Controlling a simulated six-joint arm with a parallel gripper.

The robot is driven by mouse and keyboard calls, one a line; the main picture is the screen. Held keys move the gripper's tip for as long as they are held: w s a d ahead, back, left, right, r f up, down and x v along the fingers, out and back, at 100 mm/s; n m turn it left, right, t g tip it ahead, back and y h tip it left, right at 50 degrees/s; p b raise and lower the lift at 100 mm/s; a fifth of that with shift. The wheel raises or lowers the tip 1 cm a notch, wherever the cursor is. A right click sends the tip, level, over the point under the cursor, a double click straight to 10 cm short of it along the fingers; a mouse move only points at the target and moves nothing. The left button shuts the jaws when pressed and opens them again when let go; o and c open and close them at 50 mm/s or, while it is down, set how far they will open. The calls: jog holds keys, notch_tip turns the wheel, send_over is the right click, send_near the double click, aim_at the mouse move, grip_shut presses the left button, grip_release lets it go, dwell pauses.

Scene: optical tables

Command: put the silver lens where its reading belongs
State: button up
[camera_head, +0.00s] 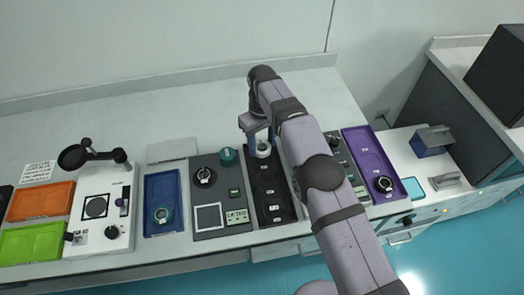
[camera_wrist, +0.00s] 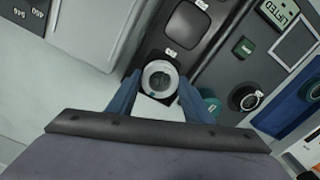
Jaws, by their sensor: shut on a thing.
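The silver lens (camera_head: 263,149) is a round ring with a dark centre. My gripper (camera_head: 260,143) is shut on it, at the far end of the black tray (camera_head: 289,208). In the wrist view the silver lens (camera_wrist: 160,77) sits between the two blue fingers of my gripper (camera_wrist: 160,90). Whether it touches the tray is not clear. The black tray has several labelled recesses. The grey meter (camera_head: 211,171) left of the tray has a dark knob and a green display (camera_head: 237,216). In the wrist view that display (camera_wrist: 278,12) reads "LIFTED".
A teal knob-like piece (camera_head: 228,156) stands close left of my gripper. A blue tray (camera_head: 157,190) holds a teal-ringed lens. A purple tray (camera_head: 366,152) holds a dark-ringed lens. Orange (camera_head: 40,202) and green (camera_head: 32,243) trays lie far left. The counter behind is clear.

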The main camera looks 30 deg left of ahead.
aim_at(262, 147)
jog(key=shift+f+p, duration=0.5)
jog(key=shift+f, duration=1.45)
jog(key=shift+f, duration=0.15)
jog(key=o, duration=0.9)
notch_tip(262, 147, up, 11)
jog(key=shift+f+p, duration=0.1)
jog(key=shift+p, duration=0.45)
jog(key=shift+r+p, duration=0.75)
jog(key=shift+r, duration=0.05)
